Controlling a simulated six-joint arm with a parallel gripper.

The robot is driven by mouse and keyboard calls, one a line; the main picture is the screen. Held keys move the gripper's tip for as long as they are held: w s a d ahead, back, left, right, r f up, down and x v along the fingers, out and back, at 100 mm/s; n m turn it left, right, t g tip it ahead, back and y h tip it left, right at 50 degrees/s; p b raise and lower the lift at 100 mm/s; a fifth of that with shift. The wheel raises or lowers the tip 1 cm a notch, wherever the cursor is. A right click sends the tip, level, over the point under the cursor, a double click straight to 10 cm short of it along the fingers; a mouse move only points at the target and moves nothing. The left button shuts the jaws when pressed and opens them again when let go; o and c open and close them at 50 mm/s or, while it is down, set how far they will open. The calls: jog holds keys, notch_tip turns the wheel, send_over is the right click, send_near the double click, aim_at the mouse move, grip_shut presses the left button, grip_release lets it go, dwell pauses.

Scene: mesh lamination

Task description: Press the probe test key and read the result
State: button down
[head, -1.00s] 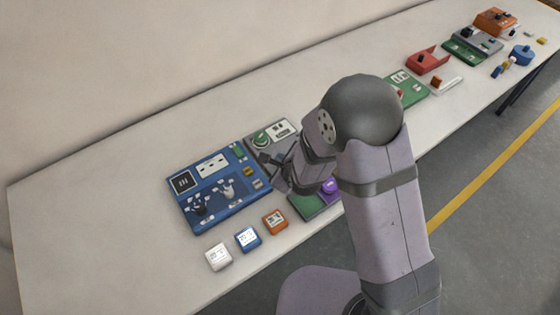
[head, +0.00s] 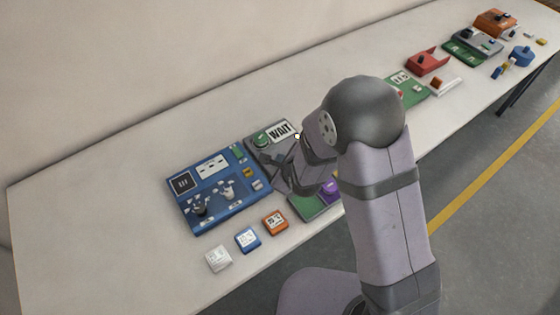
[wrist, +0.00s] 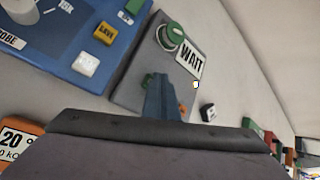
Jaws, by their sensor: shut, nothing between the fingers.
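A grey panel (head: 282,161) carries a round green button (head: 261,140) and a white display (head: 281,130) reading WAIT. In the wrist view the green button (wrist: 171,36) and the WAIT display (wrist: 189,57) show clearly. A blue panel (head: 229,203) stands beside it to the left, with a PROBE label (wrist: 10,40), a yellow SAVE key (wrist: 104,33), a white key (wrist: 86,63) and a green key (wrist: 134,7). My gripper (head: 268,159) is shut and empty over the grey panel, apart from the green button. The wrist view shows its fingers (wrist: 163,92). I cannot tell which key is the probe test key.
White (head: 218,258), blue (head: 248,239) and orange (head: 274,222) blocks stand in front of the blue panel. A purple button (head: 328,187) sits on a green panel partly behind my arm. More devices stand far right. The table's left end is clear.

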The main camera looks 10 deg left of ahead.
jog(key=shift+r+p, duration=0.3)
jog(key=shift+r, duration=0.3)
jog(key=shift+r, duration=0.1)
notch_tip(320, 180, up, 5)
jog(key=p, duration=0.3)
dwell(0.9)
jog(key=s+d+r+n+g+h, duration=0.1)
jog(key=s+d+n+g, duration=0.15)
jog(key=d+n, duration=0.35)
jog(key=s+d+r+n+g+h, duration=0.1)
jog(key=s+d+r+n+h, duration=0.2)
jog(key=d, duration=0.5)
jog(key=s+d+r+n+g, duration=0.2)
jog(key=s+d+n+g, duration=0.2)
jog(key=s+d+n, duration=0.6)
jog(key=s+n, duration=0.2)
jog(key=s, duration=0.2)
jog(key=shift+s+d+r+n+g, duration=0.3)
jog(key=shift+r+n+g, duration=0.05)
jog(key=shift+n, duration=0.05)
